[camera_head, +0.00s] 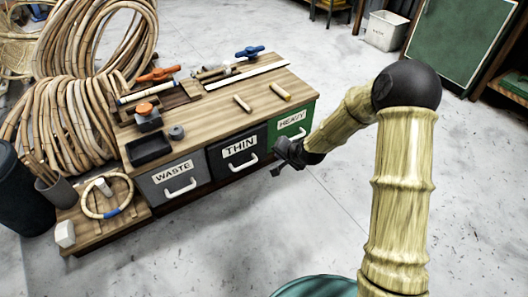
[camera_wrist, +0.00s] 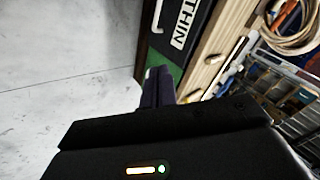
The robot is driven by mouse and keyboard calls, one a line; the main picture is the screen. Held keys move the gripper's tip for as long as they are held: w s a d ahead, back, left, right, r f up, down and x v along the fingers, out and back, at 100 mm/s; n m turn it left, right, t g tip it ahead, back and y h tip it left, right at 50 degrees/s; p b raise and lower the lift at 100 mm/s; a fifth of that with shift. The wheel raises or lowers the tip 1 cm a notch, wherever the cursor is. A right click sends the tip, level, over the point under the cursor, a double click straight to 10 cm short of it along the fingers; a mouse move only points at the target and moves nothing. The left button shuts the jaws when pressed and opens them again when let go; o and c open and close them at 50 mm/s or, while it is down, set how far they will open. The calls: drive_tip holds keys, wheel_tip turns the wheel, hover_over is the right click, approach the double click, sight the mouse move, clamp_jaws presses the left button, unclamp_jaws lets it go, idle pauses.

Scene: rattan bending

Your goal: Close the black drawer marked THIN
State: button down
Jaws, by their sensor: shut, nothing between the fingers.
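The black drawer front marked THIN (camera_head: 240,162) is the middle of three in the wooden bench, with a pale bar handle low on it. It looks close to level with its neighbours; I cannot tell whether a small gap remains. In the wrist view part of its black front and label (camera_wrist: 182,25) show at the top, turned sideways. My gripper (camera_head: 277,170) is in front of the bench, near the border of the THIN and green HEAVY (camera_head: 284,133) drawers. Its fingers (camera_wrist: 158,87) are together and empty. I cannot tell whether they touch a drawer.
The grey WASTE drawer (camera_head: 161,193) is left of THIN. The bench top (camera_head: 222,117) carries tools, a black tray (camera_head: 149,149) and short rods. Rattan coils (camera_head: 65,125) stand at the left. A low wooden platform (camera_head: 85,237) is at the front left. The floor before the drawers is clear.

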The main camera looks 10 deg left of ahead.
drive_tip(key=s+d+r+n+g+h+p, duration=0.2)
drive_tip(key=s+d+r, duration=0.7)
drive_tip(key=s, duration=0.2)
drive_tip(key=s+d+r+n+g+h+p, duration=0.2)
drive_tip(key=s+d+r+h, duration=0.1)
drive_tip(key=s+d+r, duration=0.6)
drive_tip(key=s+d, duration=0.1)
drive_tip(key=s, duration=0.2)
drive_tip(key=shift+s+d+n+p, duration=0.15)
drive_tip(key=shift+s+n+p, duration=0.05)
drive_tip(key=shift+n+p, duration=0.15)
drive_tip(key=shift+s, duration=0.1)
